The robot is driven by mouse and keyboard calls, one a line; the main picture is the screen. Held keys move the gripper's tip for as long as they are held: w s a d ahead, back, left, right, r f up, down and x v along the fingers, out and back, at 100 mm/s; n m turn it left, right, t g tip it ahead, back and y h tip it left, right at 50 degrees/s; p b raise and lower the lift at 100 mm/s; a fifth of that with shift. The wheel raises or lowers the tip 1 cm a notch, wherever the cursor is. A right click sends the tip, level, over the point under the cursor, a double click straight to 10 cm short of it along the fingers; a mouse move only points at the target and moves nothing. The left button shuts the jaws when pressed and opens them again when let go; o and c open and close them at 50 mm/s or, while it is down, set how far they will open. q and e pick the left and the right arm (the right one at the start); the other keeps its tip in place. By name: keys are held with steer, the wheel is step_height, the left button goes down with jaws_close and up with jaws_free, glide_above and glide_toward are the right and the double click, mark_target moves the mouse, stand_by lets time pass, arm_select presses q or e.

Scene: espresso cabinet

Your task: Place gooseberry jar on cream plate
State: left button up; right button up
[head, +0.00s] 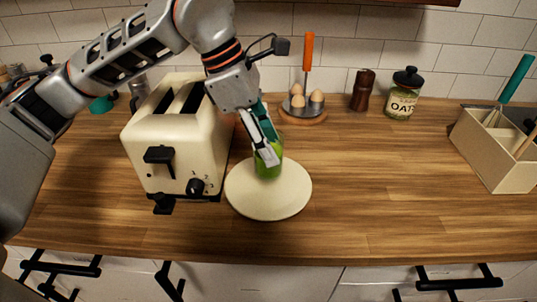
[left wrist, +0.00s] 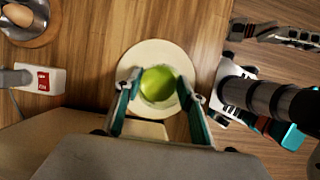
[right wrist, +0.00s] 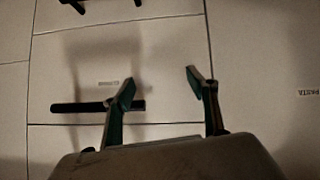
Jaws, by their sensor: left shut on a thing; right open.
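The green gooseberry jar (head: 268,168) is at the back part of the round cream plate (head: 280,205) in the head view. My left gripper (head: 267,150) is shut on the jar from above. In the left wrist view the jar (left wrist: 158,83) shows as a green round top between the two fingers, with the plate (left wrist: 150,50) behind it. I cannot tell whether the jar's base touches the plate. My right gripper (right wrist: 160,82) is open and empty in the right wrist view, facing the drawer fronts. It is not in the head view.
A cream toaster (head: 175,140) stands close on the left of the plate. An egg stand (head: 303,110), a brown mill (head: 362,90) and an oats jar (head: 404,95) stand at the back. A utensil box (head: 490,150) is at the right. The counter right of the plate is clear.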

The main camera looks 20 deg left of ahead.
arm_select(q)
steer(key=shift+f, duration=1.7)
steer(key=shift+f, duration=0.1)
steer(key=o, duration=1.4)
steer(key=shift+f, duration=0.1)
steer(key=shift+p+v, duration=0.3)
steer(key=shift+v, duration=5.85)
